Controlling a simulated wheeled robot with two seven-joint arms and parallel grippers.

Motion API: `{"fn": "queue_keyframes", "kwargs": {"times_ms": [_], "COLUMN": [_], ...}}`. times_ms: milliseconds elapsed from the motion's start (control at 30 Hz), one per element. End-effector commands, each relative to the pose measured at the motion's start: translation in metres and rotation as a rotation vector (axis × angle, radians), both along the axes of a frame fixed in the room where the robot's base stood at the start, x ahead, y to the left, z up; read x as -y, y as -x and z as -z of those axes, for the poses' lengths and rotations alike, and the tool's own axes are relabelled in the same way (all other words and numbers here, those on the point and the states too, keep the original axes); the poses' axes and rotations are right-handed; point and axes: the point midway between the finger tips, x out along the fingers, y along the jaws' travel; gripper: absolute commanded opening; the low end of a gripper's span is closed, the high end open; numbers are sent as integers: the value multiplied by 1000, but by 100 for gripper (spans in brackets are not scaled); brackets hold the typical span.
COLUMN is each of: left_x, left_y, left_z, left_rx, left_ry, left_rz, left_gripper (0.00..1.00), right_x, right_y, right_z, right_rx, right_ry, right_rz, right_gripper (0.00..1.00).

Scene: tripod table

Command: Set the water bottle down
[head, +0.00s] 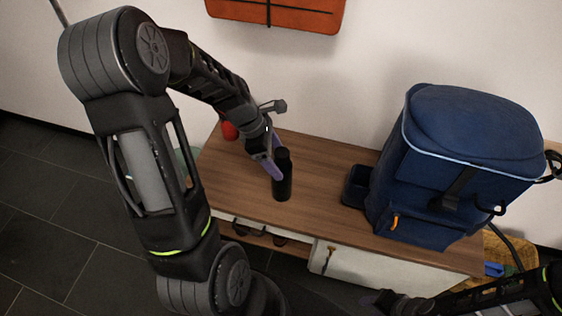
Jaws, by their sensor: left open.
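The black water bottle (283,182) stands upright on the wooden top (328,160) of a low cabinet, near its middle. My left gripper (277,158) reaches down from the upper left and is open, with its purple fingers around or just beside the bottle's upper part. I cannot tell whether a finger touches the bottle. The bottle's far side is hidden. My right gripper (382,301) is low at the bottom edge, dark and away from the bottle; its jaws are unclear.
A large blue backpack (450,165) stands on the right of the top, beside a small dark container (355,188). A red object (229,130) is at the back left. Some wood around the bottle is clear. A yellow basket (503,250) stands right of the cabinet.

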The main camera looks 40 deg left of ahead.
Motion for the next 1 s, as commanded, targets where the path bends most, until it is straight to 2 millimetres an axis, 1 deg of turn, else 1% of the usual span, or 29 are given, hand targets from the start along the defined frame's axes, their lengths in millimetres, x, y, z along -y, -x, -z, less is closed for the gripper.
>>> {"fn": "queue_keyframes", "kwargs": {"times_ms": [33, 200, 300, 400, 533, 1000], "left_x": [-4, -15, -21, -24, -25, -25], "left_y": [1, 9, 13, 16, 17, 17], "left_z": [-14, -47, -61, -69, -73, -73], "left_rx": [5, 5, 2, 1, 0, 0], "left_ry": [-2, -2, -2, -1, 0, 0], "left_rz": [-1, -1, -1, 0, 0, 0], "left_gripper": [74, 74, 74, 74, 74, 74], "right_x": [0, 0, 0, 0, 0, 0], "right_y": [0, 0, 0, 0, 0, 0], "right_z": [-6, -15, -18, -20, -20, -20], "right_rx": [0, 0, 0, 0, 0, 0], "right_ry": [0, 0, 0, 0, 0, 0], "right_rz": [0, 0, 0, 0, 0, 0], "right_gripper": [36, 36, 36, 36, 36, 36]}}
